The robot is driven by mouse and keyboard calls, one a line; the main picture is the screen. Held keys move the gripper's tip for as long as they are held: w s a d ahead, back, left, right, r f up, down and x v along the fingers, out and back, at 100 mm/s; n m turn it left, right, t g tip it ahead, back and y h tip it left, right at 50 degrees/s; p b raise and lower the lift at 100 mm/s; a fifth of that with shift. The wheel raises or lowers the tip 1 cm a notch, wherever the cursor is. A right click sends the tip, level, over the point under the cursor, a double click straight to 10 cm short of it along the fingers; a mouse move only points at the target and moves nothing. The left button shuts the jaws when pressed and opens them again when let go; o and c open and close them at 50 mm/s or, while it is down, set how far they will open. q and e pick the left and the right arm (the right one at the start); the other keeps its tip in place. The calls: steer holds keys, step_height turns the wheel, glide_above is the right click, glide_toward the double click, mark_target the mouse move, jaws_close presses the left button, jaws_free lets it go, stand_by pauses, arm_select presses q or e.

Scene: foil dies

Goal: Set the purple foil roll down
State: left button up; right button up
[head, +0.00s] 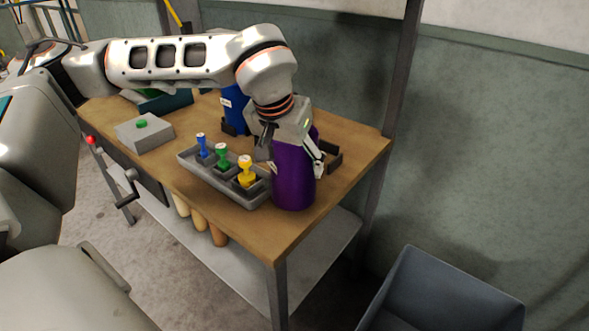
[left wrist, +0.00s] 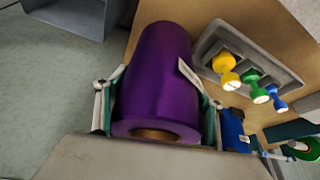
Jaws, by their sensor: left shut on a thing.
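The purple foil roll (head: 294,178) stands upright at the near right part of the wooden table (head: 262,228), beside the grey tray. I cannot tell whether its base touches the tabletop. My left gripper (head: 294,160) comes down from above and is shut on the roll, with a finger on either side. In the left wrist view the purple roll (left wrist: 160,80) fills the space between the fingers, and its brown core end and a pale label show. My right gripper is not in view.
A grey tray (head: 225,184) holds blue, green and yellow dies left of the roll. A blue roll (head: 235,112) stands in a dark holder behind. An empty-looking dark holder (head: 333,157) is just behind the purple roll. A grey box with a green button (head: 143,133) sits left. A bin (head: 440,290) stands on the floor.

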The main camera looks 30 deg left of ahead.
arm_select(q)
steer(key=shift+f, duration=0.95)
steer(key=shift+r, duration=0.15)
steer(key=o, duration=1.6)
steer(key=shift+f, duration=0.25)
steer(key=shift+o, duration=1)
steer(key=shift+r, duration=0.1)
